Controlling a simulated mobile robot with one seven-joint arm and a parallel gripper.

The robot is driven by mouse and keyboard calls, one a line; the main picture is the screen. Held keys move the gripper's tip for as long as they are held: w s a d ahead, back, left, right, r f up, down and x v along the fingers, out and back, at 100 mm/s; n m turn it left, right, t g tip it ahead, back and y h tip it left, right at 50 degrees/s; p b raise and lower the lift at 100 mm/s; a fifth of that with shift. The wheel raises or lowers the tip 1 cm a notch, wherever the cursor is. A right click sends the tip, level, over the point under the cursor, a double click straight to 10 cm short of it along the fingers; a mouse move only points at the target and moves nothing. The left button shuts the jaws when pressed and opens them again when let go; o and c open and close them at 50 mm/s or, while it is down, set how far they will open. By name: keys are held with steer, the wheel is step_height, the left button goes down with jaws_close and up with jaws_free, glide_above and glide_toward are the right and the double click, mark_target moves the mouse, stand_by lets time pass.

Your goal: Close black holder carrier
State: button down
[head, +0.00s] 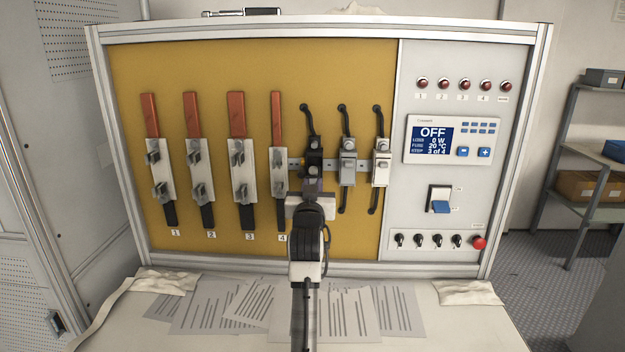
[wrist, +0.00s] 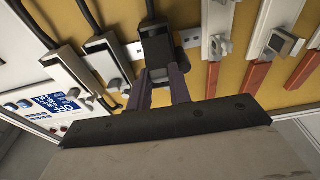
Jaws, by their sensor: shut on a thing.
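The black holder (head: 314,146) hangs on the rail right of fuse strip 4, with a black cable curving up from its top. In the wrist view, where the board appears turned over, the black holder (wrist: 155,44) is at top centre. My gripper (head: 312,180) covers its lower part in the head view. In the wrist view the two dark fingers of my gripper (wrist: 159,78) reach the holder's near end and are shut on its carrier, one on each side. The carrier is mostly hidden, so its exact angle cannot be told.
Two grey holders (head: 347,147) (head: 380,165) sit close on the right. Fuse strip 4 (head: 277,120) is close on the left, with several more red-topped strips beyond. The control panel (head: 452,136) reads OFF. Papers (head: 210,305) lie on the table below.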

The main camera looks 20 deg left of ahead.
steer(key=shift+r, duration=0.1)
stand_by(0.3)
steer(key=c, duration=1.3)
jaws_free()
steer(key=b+v, duration=0.5)
steer(key=v, duration=0.8)
steer(key=shift+s+d, duration=0.1)
steer(key=shift+s, duration=0.3)
